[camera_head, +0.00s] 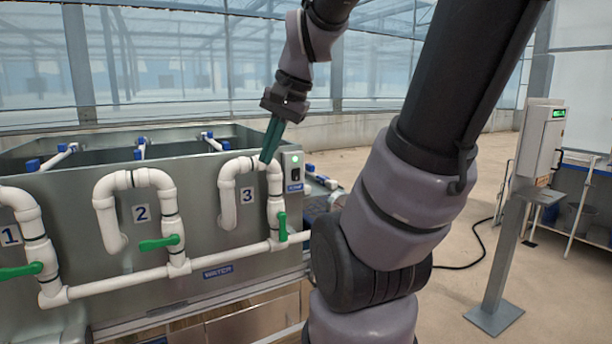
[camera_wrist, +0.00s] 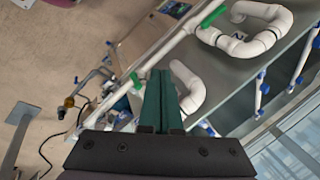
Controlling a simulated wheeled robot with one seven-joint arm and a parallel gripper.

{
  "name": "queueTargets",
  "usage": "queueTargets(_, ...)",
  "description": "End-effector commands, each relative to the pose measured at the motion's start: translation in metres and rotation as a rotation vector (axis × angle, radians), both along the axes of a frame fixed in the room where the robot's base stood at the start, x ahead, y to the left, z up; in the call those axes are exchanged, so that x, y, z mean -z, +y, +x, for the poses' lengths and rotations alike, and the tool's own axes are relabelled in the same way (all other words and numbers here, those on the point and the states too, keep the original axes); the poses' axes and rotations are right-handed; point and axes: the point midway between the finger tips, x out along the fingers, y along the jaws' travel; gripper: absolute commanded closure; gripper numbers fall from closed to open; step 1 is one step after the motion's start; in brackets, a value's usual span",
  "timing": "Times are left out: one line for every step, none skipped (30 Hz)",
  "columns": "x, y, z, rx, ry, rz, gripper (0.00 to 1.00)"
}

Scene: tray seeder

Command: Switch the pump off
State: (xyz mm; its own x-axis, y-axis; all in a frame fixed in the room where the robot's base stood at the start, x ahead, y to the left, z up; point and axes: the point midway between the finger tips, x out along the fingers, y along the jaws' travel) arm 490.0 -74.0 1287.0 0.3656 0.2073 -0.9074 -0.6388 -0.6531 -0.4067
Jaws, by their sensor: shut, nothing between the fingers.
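The pump switch box (camera_head: 293,172) is a small grey box at the right end of the metal tank's front. It has a lit green lamp at its top, a dark switch in its middle and a blue label below. The switch position is too small to tell. My gripper (camera_head: 266,158) has its green fingers shut and empty, pointing down in front of pipe 3, just left of the box. I cannot tell whether it touches anything. In the wrist view my gripper (camera_wrist: 158,74) is shut, and I cannot make out the switch box there.
White pipes numbered 1, 2 and 3 (camera_head: 236,190) run along the tank (camera_head: 80,200) with green valve handles (camera_head: 160,243). The floor between is mostly clear, with a black cable.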

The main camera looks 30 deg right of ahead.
Motion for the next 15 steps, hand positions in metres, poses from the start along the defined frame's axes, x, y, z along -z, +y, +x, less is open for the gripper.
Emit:
queueTargets(0.011,-0.007,0.006,0.092,0.078,0.057,1.00)
queueTargets(0.016,-0.010,0.008,0.142,0.119,0.092,1.00)
queueTargets(0.023,-0.014,0.012,0.210,0.172,0.140,1.00)
queueTargets(0.027,-0.016,0.014,0.263,0.213,0.177,1.00)
queueTargets(0.032,-0.019,0.017,0.315,0.253,0.215,1.00)
queueTargets(0.038,-0.023,0.020,0.384,0.305,0.263,1.00)
queueTargets(0.042,-0.026,0.023,0.435,0.345,0.302,1.00)
queueTargets(0.047,-0.030,0.025,0.487,0.384,0.340,1.00)
queueTargets(0.052,-0.034,0.029,0.556,0.435,0.393,1.00)
queueTargets(0.056,-0.038,0.031,0.608,0.473,0.432,1.00)
queueTargets(0.060,-0.041,0.033,0.660,0.513,0.473,1.00)
queueTargets(0.064,-0.047,0.037,0.727,0.565,0.529,1.00)
queueTargets(0.068,-0.051,0.040,0.776,0.602,0.569,1.00)
queueTargets(0.071,-0.055,0.042,0.826,0.640,0.613,1.00)
queueTargets(0.075,-0.061,0.046,0.893,0.693,0.671,1.00)
